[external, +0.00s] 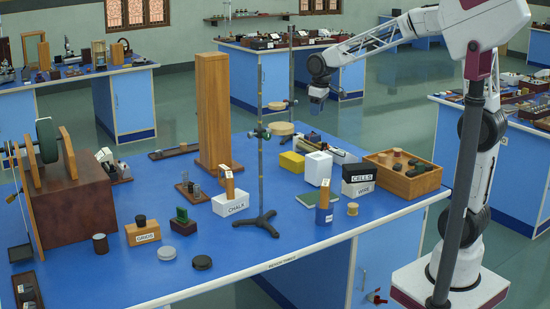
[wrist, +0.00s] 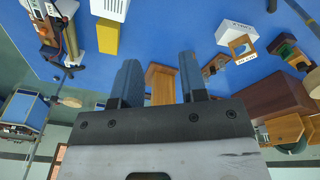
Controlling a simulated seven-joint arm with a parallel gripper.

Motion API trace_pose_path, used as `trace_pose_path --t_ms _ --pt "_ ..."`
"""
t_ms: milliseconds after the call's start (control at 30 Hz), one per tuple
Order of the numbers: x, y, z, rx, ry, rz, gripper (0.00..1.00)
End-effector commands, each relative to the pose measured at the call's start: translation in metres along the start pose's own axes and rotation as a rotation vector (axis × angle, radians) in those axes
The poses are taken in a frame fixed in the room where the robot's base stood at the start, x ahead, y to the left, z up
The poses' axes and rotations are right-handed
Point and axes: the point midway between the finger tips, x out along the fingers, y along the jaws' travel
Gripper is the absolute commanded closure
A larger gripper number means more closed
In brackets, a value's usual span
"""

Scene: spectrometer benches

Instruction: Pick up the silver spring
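I cannot pick out the silver spring with certainty. Small greyish upright pieces stand on a low wooden stand (external: 191,190) left of the chalk box in the external view; they are too small to tell whether one is a spring. What looks like this stand also shows right of the fingers in the wrist view (wrist: 214,66). My gripper (external: 318,98) is high above the far right part of the blue bench (external: 290,240). In the wrist view its two fingers (wrist: 161,80) are apart with nothing held between them.
A tall wooden pillar (external: 212,115) rises mid-bench, with a thin metal retort stand (external: 261,180) right of it. A white chalk box (external: 231,203), a yellow block (external: 291,163), a white box (external: 318,168) and a wooden tray (external: 428,183) stand around. The front middle is fairly clear.

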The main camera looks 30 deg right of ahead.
Motion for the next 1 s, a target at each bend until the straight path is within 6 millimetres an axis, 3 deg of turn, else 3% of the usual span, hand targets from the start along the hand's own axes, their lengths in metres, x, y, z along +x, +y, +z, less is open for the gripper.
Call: trace_pose_path --t_ms 100,467,1000 --pt "0.011 -0.005 -0.032 -0.046 -0.008 -0.006 0.61" --pt "0.050 -0.028 -0.119 -0.182 -0.028 -0.022 0.61" --pt "0.127 -0.085 -0.240 -0.387 -0.055 -0.046 0.61"
